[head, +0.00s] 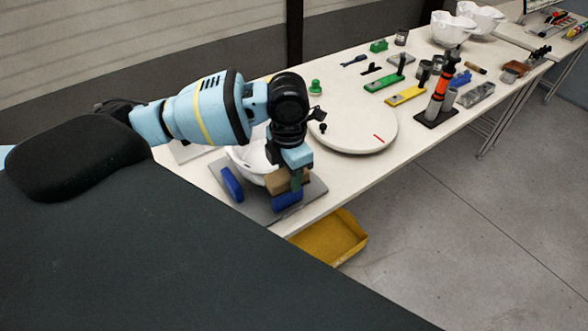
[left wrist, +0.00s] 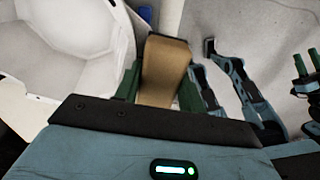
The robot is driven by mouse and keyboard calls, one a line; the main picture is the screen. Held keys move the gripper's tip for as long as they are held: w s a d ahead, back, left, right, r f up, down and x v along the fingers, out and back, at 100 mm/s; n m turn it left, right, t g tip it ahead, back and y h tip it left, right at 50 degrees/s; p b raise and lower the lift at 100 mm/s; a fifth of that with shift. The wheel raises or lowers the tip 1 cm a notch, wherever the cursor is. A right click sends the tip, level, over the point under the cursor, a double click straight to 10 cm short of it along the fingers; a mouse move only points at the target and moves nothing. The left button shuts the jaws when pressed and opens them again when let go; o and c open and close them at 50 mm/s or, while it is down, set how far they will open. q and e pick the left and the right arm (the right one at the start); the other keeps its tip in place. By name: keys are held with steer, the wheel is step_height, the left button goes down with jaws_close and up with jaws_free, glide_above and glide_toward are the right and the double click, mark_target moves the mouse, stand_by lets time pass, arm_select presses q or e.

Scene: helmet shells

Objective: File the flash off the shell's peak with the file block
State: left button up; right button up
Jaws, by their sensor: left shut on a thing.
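The white helmet shell (head: 250,160) rests on a grey plate (head: 313,192) between two blue blocks, one at its left (head: 232,183) and one at its front (head: 287,201). My left arm covers much of it. My left gripper (head: 294,180) is shut on the tan file block (head: 283,183), at the front right of the shell. In the left wrist view the file block (left wrist: 165,72) sits between the green fingers, beside the open white shell (left wrist: 62,50). I cannot tell whether the block touches the peak, and no flash can be made out.
A round white disc (head: 360,133) with a red mark lies right of the plate. Beyond it stand a green knob (head: 315,87), green and yellow handled tools and an orange-black tube (head: 438,95). More white shells (head: 452,30) are at the far end. A yellow bin (head: 330,240) sits below the table's front edge.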

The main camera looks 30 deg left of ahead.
arm_select(q)
steer(key=shift+s+a, duration=0.15)
steer(key=shift+s, duration=0.1)
steer(key=shift+w+d+f, duration=0.1)
steer(key=shift+w+d, duration=0.4)
steer(key=shift+w, duration=0.4)
steer(key=shift+r, duration=4.05)
